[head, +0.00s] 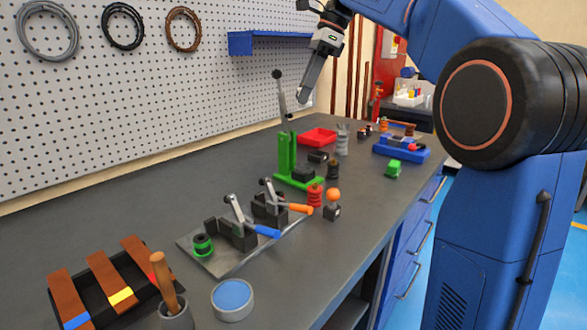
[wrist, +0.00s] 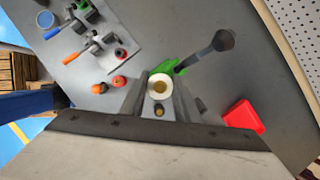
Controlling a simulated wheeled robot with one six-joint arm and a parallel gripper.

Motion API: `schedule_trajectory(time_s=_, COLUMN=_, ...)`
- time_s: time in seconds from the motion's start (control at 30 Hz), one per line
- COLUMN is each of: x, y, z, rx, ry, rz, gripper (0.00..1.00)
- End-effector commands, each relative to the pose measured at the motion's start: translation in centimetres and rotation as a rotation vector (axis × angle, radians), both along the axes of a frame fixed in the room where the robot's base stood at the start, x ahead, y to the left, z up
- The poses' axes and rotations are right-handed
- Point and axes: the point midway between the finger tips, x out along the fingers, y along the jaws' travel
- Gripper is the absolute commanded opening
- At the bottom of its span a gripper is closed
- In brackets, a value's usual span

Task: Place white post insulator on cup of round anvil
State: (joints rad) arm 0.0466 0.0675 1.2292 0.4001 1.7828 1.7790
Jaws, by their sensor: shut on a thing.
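My gripper (head: 304,97) hangs above the bench beside the lever of the green press (head: 287,157), fingers pointing down. In the wrist view, its fingers are shut on a white round piece with a tan centre, the white post insulator (wrist: 160,86). In the head view it barely shows at the fingertips. The green press also shows in the wrist view (wrist: 166,69), partly behind the insulator. I cannot tell for sure which thing is the round anvil; a grey stacked piece (head: 342,140) and a dark ribbed cylinder (head: 333,168) stand right of the press.
The press lever (head: 280,92) rises close to my gripper. A red tray (head: 317,137) lies behind the press.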

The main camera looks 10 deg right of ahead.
Motion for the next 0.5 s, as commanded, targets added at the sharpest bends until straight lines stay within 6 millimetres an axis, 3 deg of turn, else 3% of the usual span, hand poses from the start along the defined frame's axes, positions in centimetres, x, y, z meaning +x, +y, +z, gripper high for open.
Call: schedule_trajectory(time_s=0.5, x=-0.1, y=0.0, z=-10.7, rx=0.0, ry=0.003, rz=0.0, gripper=0.03)
